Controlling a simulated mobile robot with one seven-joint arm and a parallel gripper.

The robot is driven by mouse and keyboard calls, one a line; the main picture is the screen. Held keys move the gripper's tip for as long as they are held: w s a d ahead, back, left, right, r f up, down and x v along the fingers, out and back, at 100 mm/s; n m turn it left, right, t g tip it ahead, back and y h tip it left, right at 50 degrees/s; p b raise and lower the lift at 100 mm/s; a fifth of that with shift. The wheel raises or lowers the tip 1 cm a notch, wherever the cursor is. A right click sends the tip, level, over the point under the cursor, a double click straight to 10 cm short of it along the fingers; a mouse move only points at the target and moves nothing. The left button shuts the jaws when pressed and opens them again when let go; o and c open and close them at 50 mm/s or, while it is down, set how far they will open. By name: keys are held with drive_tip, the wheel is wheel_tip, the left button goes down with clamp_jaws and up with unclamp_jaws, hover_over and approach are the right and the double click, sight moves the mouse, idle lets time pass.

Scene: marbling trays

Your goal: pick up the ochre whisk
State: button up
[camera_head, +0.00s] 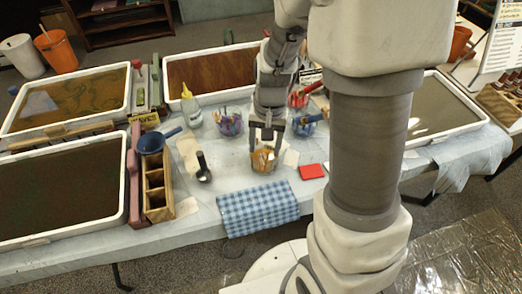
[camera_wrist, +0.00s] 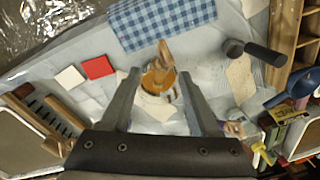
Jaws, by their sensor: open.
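A clear cup with ochre paint (camera_head: 263,168) stands on the covered table, and it also shows in the wrist view (camera_wrist: 158,98). The ochre whisk (camera_wrist: 165,52) stands in it, its wooden handle leaning out towards the blue checked cloth. Its head is down in the cup and hard to make out. My gripper (camera_head: 264,148) is directly above the cup. In the wrist view its two fingers (camera_wrist: 159,76) are wide apart on either side of the cup, with nothing held between them.
Cups of blue (camera_head: 229,125), red (camera_head: 298,99) and another blue tool (camera_head: 304,126) stand close around. A checked cloth (camera_head: 257,208) and red card (camera_head: 311,171) lie in front. Large trays (camera_head: 122,195) flank the area.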

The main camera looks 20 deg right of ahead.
drive_tip(key=f, duration=0.3)
drive_tip(key=f+b, duration=0.1)
drive_tip(key=f, duration=0.1)
drive_tip(key=shift+w+a+f, duration=0.1)
drive_tip(key=shift+a+f, duration=0.05)
drive_tip(key=shift+a, duration=0.25)
clamp_jaws()
